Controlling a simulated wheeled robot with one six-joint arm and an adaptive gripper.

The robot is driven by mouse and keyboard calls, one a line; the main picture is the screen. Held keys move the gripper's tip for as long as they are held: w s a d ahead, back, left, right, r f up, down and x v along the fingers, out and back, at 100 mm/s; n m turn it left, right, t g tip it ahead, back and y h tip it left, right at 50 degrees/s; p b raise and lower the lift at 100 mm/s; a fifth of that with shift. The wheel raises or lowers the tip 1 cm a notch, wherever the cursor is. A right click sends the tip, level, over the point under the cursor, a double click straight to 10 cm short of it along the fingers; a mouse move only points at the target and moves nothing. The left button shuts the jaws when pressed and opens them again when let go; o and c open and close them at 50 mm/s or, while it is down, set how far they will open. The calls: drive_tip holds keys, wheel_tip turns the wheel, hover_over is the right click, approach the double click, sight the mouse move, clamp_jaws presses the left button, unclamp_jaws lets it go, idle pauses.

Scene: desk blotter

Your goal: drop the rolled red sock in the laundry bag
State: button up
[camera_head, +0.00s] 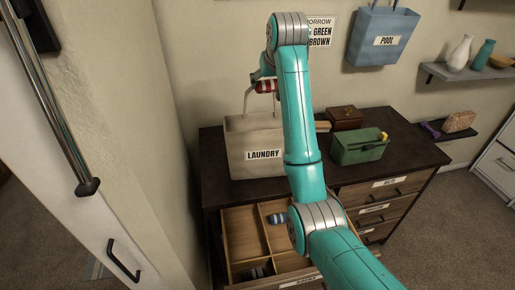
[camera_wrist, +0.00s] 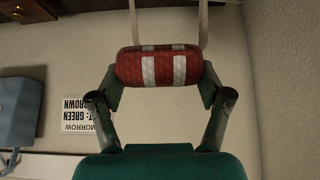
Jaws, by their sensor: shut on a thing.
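The rolled red sock (camera_head: 266,87) with white stripes is held up in the air above the laundry bag. In the wrist view the sock (camera_wrist: 150,68) lies crosswise between the two fingers of my gripper (camera_wrist: 160,84), which is shut on it. My gripper (camera_head: 263,80) also shows in the head view, partly hidden by my arm. The beige laundry bag (camera_head: 240,140), labelled LAUNDRY, stands upright on the dresser top. Its pale handle strap (camera_head: 247,98) rises beside the sock, and straps (camera_wrist: 203,22) show beyond the sock in the wrist view. The bag's inside is not visible.
A green box (camera_head: 358,152) and a brown wooden box (camera_head: 344,113) stand right of the bag on the dark dresser (camera_head: 398,130). An open divided drawer (camera_head: 240,235) with rolled socks juts out below. A blue POOL bag (camera_head: 382,22) hangs on the wall.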

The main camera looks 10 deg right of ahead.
drive_tip(key=o, duration=0.9)
wheel_tip(320, 180, up, 10)
idle(0.3)
